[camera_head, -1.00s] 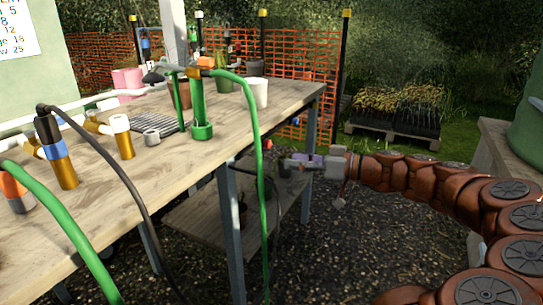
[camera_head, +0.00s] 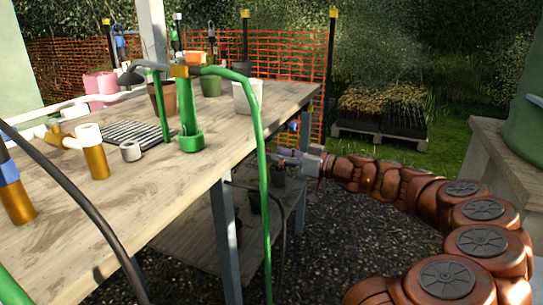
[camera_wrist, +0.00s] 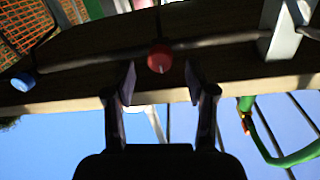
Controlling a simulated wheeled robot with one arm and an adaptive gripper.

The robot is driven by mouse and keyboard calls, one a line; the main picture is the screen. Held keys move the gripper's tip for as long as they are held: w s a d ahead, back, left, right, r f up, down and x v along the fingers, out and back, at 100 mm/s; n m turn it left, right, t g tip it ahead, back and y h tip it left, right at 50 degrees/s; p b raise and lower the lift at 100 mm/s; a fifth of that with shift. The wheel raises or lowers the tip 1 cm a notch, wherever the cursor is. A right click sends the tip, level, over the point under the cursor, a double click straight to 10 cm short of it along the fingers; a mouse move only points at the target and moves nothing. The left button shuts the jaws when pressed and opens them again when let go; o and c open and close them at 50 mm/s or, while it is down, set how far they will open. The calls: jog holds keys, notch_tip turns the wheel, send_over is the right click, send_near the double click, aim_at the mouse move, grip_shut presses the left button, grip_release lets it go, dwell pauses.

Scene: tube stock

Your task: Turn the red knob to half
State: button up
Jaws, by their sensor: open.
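The red knob (camera_wrist: 160,58) shows in the wrist view on a dark pipe that runs along the edge of a wooden bench. My gripper (camera_wrist: 160,84) is open, with one finger on each side below the knob. The knob appears just beyond the fingertips and roughly centred between them; I cannot tell whether they touch it.
A green hose (camera_head: 262,190) hangs over the bench (camera_head: 190,180) edge close to my gripper. Pots and brass fittings stand on the bench. Gravel floor lies open beyond my arm.

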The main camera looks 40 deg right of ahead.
jog(key=shift+x, duration=1.05)
jog(key=shift+c, duration=0.4)
grip_shut()
